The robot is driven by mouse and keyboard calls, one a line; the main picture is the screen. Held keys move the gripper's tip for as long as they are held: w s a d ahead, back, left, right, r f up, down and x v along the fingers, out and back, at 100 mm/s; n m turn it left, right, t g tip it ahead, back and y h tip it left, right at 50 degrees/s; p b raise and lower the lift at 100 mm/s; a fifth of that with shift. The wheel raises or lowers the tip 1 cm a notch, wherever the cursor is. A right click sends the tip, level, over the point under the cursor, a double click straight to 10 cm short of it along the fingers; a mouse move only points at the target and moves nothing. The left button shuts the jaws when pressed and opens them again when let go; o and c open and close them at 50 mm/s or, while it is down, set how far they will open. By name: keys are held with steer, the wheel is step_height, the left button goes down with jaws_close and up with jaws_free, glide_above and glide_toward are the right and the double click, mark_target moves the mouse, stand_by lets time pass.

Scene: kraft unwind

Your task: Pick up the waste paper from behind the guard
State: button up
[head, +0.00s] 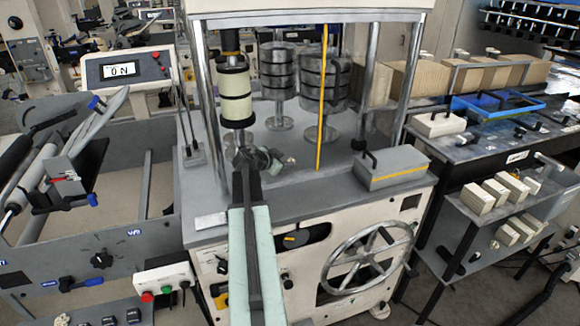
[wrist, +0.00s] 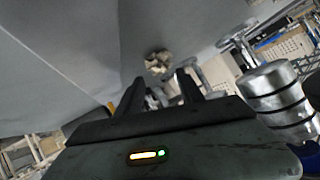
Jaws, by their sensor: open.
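The waste paper is a small crumpled beige piece; in the wrist view the waste paper (wrist: 158,62) lies on a grey surface just beyond my fingertips, roughly centred between them. In the head view a small pale bit at the gripper's right looks like the same waste paper (head: 289,160). In the head view my gripper (head: 266,157) reaches in over the grey machine deck, near the foot of the pale roll. The guard appears as a framed opening with a yellow upright strip (head: 322,95) right of my gripper.
A pale roll on a spindle (head: 235,95) stands close left of my gripper. Dark banded cylinders (head: 278,75) stand behind. A metal post (head: 366,75) and a grey block with a yellow stripe (head: 392,168) are at right. A handwheel (head: 368,257) is below.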

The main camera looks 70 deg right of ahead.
mark_target(290, 160)
steer(key=b+x, duration=0.1)
steer(key=x, duration=0.3)
steer(key=shift+d+f+b, duration=0.2)
steer(key=shift+f+b, duration=0.05)
steer(key=shift+b, duration=0.15)
steer(key=shift+r, duration=0.1)
jaws_close()
steer(key=shift+a, duration=0.1)
steer(key=shift+r, duration=0.1)
steer(key=shift+w+r+p, duration=0.15)
steer(key=shift+r+p, duration=0.4)
steer(key=shift+p, duration=0.25)
step_height(290, 160, up, 3)
steer(key=p, duration=0.3)
steer(key=shift+w+a, duration=0.1)
steer(key=shift+a, duration=0.05)
steer(key=s+a, duration=0.1)
steer(key=a, duration=0.4)
steer(key=s+a, duration=0.1)
steer(key=a, duration=0.4)
steer(key=s+a, duration=0.2)
steer(key=a, duration=0.3)
steer(key=shift+a+r+p, duration=0.1)
steer(key=shift+r+p, duration=0.2)
steer(key=shift+r, duration=0.05)
